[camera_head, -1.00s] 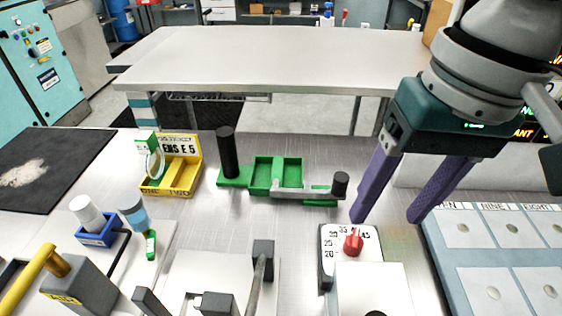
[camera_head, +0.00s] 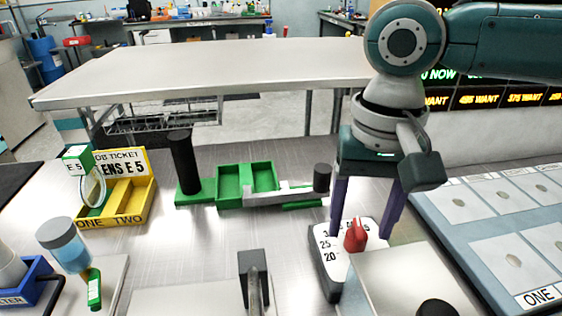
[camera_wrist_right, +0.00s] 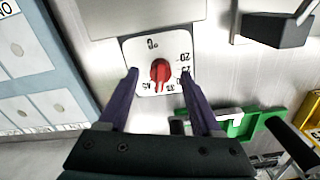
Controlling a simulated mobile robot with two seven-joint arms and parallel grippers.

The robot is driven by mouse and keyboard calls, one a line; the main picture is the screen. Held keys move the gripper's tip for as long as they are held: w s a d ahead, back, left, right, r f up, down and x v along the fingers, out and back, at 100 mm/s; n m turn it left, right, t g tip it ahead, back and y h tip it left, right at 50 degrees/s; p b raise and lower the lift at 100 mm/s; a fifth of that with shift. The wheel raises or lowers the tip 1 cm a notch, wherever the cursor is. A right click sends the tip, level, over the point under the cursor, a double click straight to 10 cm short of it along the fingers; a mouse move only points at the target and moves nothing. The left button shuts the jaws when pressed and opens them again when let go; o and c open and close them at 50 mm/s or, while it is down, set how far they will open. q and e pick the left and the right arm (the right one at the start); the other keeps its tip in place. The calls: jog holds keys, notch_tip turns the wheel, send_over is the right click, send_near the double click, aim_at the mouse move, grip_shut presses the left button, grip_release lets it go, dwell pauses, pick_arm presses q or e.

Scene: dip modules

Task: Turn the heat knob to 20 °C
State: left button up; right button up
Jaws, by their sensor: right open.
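The red heat knob (camera_head: 355,236) sits on a white dial plate (camera_head: 331,262) with black numbers; 20 and 25 are readable at its left side. In the right wrist view the knob (camera_wrist_right: 160,72) is in the middle of the dial plate (camera_wrist_right: 143,48), which appears upside down with a °C mark. I cannot tell exactly which number the knob points to. My right gripper (camera_head: 361,232) points down over the dial, open, with one purple finger on each side of the knob. In the wrist view gaps show between the fingertips and the knob. My left gripper is not in view.
A pale box (camera_head: 405,275) adjoins the dial in front. A blue-grey tray of labelled compartments (camera_head: 436,222) lies to the right. A green fixture (camera_head: 228,184) with black posts and a yellow bin (camera_head: 150,206) stand to the left. Bare metal table lies between.

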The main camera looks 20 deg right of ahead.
jog(key=shift+f, duration=0.4)
grip_shut()
dwell(0.4)
